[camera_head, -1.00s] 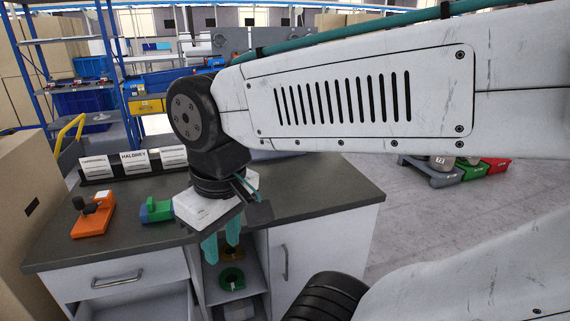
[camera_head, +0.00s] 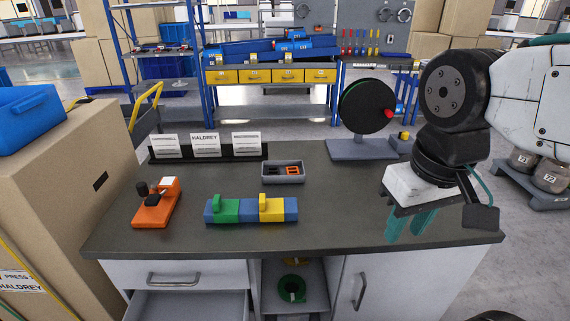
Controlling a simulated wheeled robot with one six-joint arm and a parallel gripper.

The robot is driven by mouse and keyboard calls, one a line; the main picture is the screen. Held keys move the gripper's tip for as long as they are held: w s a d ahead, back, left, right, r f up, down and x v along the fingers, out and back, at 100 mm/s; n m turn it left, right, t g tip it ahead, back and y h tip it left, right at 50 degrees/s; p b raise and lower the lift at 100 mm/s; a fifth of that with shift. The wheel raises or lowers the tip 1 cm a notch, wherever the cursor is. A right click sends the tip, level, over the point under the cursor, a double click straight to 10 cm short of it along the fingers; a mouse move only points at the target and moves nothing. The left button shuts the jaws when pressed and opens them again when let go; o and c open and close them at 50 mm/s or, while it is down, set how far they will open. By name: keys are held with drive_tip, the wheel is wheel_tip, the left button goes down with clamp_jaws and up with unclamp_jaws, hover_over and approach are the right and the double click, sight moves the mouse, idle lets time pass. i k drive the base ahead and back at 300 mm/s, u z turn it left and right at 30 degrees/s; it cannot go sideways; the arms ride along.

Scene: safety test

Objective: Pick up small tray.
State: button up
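A small grey tray (camera_head: 283,180) sits near the back middle of the dark worktop. It holds a black piece and an orange piece. My gripper (camera_head: 405,235) points down at the right front of the worktop, to the right of the tray and nearer the camera. Its two teal fingers are apart, with nothing seen between them. The gripper does not touch the tray.
Yellow, green and blue blocks (camera_head: 250,211) lie in front of the tray. An orange device (camera_head: 155,204) stands at left, a label holder (camera_head: 207,153) behind, and a black reel (camera_head: 366,106) at the back right. The drawer (camera_head: 187,303) below is open.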

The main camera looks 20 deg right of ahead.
sight(283, 178)
drive_tip(key=i, duration=0.2)
drive_tip(key=k, duration=0.5)
drive_tip(key=z, duration=0.8)
drive_tip(key=i, duration=0.6)
drive_tip(key=u, duration=0.95)
